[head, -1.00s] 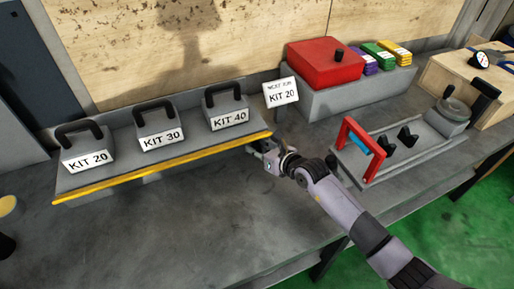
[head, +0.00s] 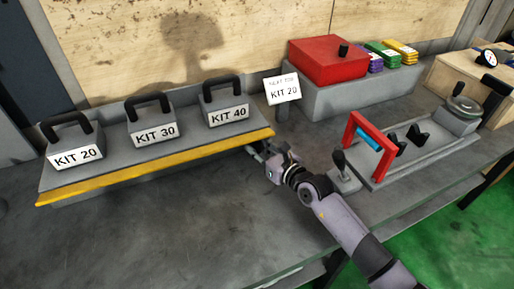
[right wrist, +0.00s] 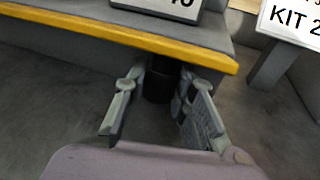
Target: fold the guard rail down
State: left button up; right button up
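The guard rail appears to be the yellow bar (head: 160,172) along the front edge of the grey kit shelf; it also crosses the top of the right wrist view (right wrist: 120,38). My right gripper (head: 255,152) is just below and in front of the rail's right end. In the right wrist view its two fingers (right wrist: 155,115) stand apart. A dark upright cylinder (right wrist: 160,82) under the rail shows between them; I cannot tell whether they touch it. My left gripper is not in view.
Kit blocks marked KIT 20 (head: 75,155), KIT 30 (head: 155,135) and KIT 40 (head: 228,115) stand on the shelf. A KIT 20 sign (head: 284,90) stands to its right. A fixture with a red frame (head: 372,145) is right of my arm. The bench front left is clear.

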jog(key=o, duration=0.4)
jog(key=v, duration=1.2)
dwell(0.4)
